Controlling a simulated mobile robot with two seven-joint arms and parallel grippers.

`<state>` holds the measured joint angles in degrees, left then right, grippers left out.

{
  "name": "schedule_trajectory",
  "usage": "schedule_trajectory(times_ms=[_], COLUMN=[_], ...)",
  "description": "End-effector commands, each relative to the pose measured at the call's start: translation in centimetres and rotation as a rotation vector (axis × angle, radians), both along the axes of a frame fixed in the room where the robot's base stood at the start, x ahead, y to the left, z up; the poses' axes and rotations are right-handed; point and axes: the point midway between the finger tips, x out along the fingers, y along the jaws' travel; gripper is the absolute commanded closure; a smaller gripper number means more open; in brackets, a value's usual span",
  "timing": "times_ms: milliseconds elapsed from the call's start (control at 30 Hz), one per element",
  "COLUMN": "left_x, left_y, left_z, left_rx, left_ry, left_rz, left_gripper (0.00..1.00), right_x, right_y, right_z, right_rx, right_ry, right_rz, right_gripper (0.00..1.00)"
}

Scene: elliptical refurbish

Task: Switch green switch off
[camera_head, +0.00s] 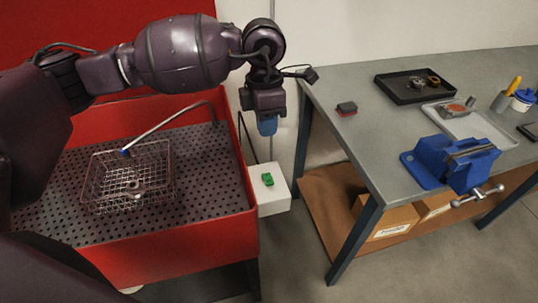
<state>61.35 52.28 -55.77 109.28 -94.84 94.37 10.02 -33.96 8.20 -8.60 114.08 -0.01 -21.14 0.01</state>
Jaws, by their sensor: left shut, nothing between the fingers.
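The green switch (267,180) sits on top of a white box (274,203) at the right side of the red wash basin. Whether the switch is on or off is too small to tell. My left gripper (267,129) points down from the arm above. It is shut and empty, with blue fingers, and shows above and behind the switch in the picture, apart from it. My right gripper is not in view.
The red basin (190,237) holds a wire basket (100,182) with metal parts, and a hose arches over it. A grey workbench (375,150) at right bears a blue vise (425,165), a black tray (390,92) and a grey tray (497,131). Cardboard boxes (395,222) are below.

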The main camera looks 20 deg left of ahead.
Motion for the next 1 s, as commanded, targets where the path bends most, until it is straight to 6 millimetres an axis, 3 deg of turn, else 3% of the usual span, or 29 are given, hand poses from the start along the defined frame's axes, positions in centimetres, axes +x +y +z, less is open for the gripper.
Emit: schedule_trajectory(times_ms=[700,1000], left_x=[-1.4,-1.6], left_y=[-0.9,-1.1], left_z=[-11.3,-13.5], left_rx=[-0.002,0.000], left_ry=[0.005,0.002], left_rz=[0.000,0.000], left_gripper=[1.00,1.00], right_x=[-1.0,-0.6], right_y=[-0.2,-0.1], right_z=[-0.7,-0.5], right_rx=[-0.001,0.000], right_ry=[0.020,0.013], right_rz=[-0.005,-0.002], right_gripper=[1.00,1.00])
